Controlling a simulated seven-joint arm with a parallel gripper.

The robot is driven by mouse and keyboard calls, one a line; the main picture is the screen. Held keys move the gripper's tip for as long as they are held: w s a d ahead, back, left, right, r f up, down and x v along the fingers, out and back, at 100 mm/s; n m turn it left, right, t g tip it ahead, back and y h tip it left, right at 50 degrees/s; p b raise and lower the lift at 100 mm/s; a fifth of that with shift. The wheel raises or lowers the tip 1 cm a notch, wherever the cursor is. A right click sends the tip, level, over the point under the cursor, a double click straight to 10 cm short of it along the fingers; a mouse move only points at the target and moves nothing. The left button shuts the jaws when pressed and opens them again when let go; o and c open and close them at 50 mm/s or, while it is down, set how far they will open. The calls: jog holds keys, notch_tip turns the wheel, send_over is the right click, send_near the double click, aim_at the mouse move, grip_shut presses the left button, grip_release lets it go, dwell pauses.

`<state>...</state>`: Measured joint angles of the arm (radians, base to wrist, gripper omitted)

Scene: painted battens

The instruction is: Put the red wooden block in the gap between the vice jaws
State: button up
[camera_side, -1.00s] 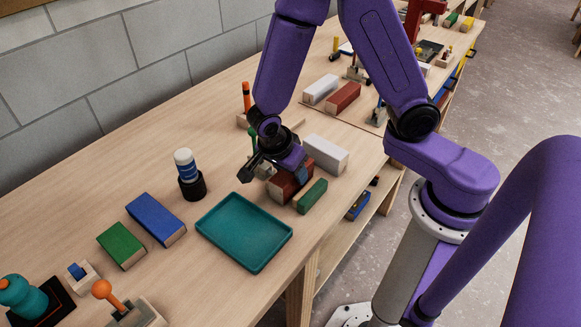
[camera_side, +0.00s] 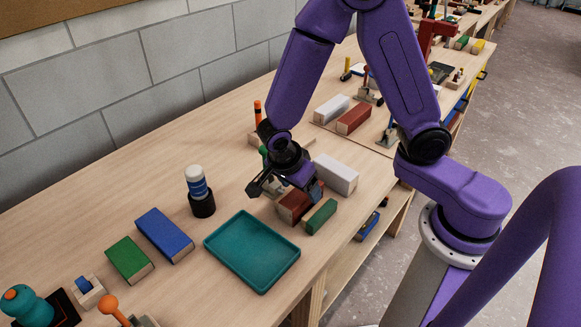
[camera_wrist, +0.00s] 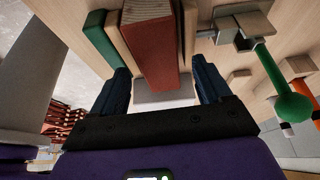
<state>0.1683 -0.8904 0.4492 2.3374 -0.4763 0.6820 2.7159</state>
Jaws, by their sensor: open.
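The red wooden block (camera_side: 293,206) stands beneath my gripper (camera_side: 287,190) in the side view, partly hidden by it. In the wrist view, the red block (camera_wrist: 151,58) lies between the two dark blue fingers of my gripper (camera_wrist: 161,72), with space on both sides. The gripper is open. A green piece with a pale edge (camera_wrist: 103,38) flanks the block on the left, and a pale strip flanks it on the right, beside a grey clamp with a green handle (camera_wrist: 285,92). These may be the vice jaws. I cannot tell whether the block is seated between them.
A green block (camera_side: 321,216) is close in front of the red one, and a white block (camera_side: 336,174) is behind it. A teal tray (camera_side: 210,244) lies left of the gripper. A blue-and-white bottle (camera_side: 198,184) stands farther left. The bench's front edge is close.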

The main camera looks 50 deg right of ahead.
jog(key=v, duration=1.1)
jog(key=s+d+r+n+y, duration=0.1)
jog(key=s+d+n+y, duration=0.1)
jog(key=s+n, duration=0.6)
jog(key=s+d+r+n+y, duration=0.1)
jog(key=s+d+n+y, duration=0.2)
jog(key=s+n, duration=0.6)
jog(key=shift+d+r+n, duration=0.3)
jog(key=shift+d+n, duration=0.65)
jog(key=shift+n, duration=5.85)
